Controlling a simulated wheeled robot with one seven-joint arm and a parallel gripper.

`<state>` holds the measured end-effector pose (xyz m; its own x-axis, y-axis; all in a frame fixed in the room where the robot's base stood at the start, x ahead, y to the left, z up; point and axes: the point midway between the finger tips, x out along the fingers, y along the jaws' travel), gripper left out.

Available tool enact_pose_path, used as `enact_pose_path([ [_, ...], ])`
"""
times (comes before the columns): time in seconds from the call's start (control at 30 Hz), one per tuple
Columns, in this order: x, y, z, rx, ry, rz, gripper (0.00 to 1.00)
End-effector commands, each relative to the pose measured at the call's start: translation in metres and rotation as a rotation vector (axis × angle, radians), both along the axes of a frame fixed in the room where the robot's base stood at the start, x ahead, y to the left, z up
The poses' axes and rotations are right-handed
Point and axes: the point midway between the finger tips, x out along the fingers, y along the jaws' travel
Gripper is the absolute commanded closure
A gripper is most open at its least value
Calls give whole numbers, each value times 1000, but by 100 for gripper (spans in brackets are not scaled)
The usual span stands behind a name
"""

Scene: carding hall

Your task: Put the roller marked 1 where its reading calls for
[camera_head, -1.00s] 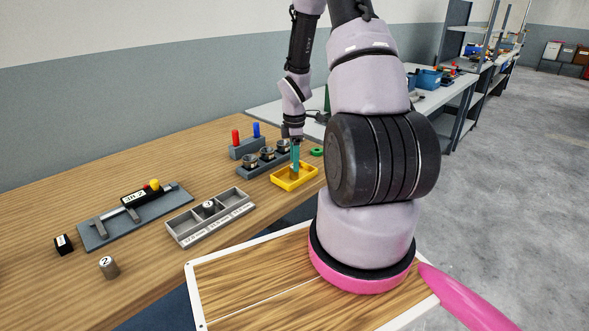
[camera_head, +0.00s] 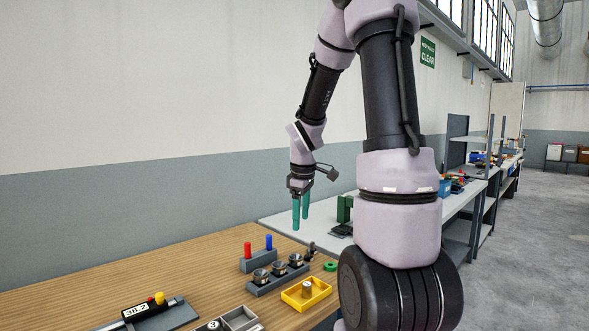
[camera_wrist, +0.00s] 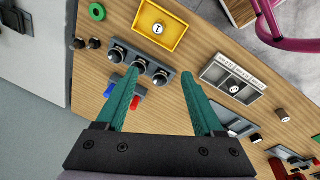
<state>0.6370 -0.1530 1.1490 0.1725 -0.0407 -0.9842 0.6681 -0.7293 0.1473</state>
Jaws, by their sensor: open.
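The roller marked 1 (camera_wrist: 157,29) stands upright in the yellow tray (camera_wrist: 176,41), its number facing up in the wrist view. In the head view this roller (camera_head: 306,289) shows as a small grey-brown cylinder inside the yellow tray (camera_head: 291,296). My gripper (camera_head: 301,226) is open and empty, raised well above the bench behind the tray. The measuring fixture's display (camera_head: 136,310) reads 38.2. The grey compartment tray (camera_wrist: 214,72) holds a roller marked 3 (camera_wrist: 235,88); its labels are too small to read.
A dark block with several round cups (camera_head: 279,280) stands beside the yellow tray. Behind it is a holder with red and blue pegs (camera_head: 258,262). A green ring (camera_head: 330,266) lies nearby. Another roller (camera_wrist: 282,115) stands on open bench beyond the compartment tray.

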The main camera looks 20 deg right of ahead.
Motion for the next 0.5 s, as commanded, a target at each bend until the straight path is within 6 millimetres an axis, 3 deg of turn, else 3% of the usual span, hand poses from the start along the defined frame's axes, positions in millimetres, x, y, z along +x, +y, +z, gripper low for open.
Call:
enact_pose_path([
  [0.03, -10, 9, 26, 16, -47, -85, 31],
  [0.2, -51, 38, 90, 130, -175, -391, 31],
  [0.4, -108, 69, 145, 347, -289, -717, 31],
  [0.5, -134, 81, 162, 458, -314, -843, 31],
])
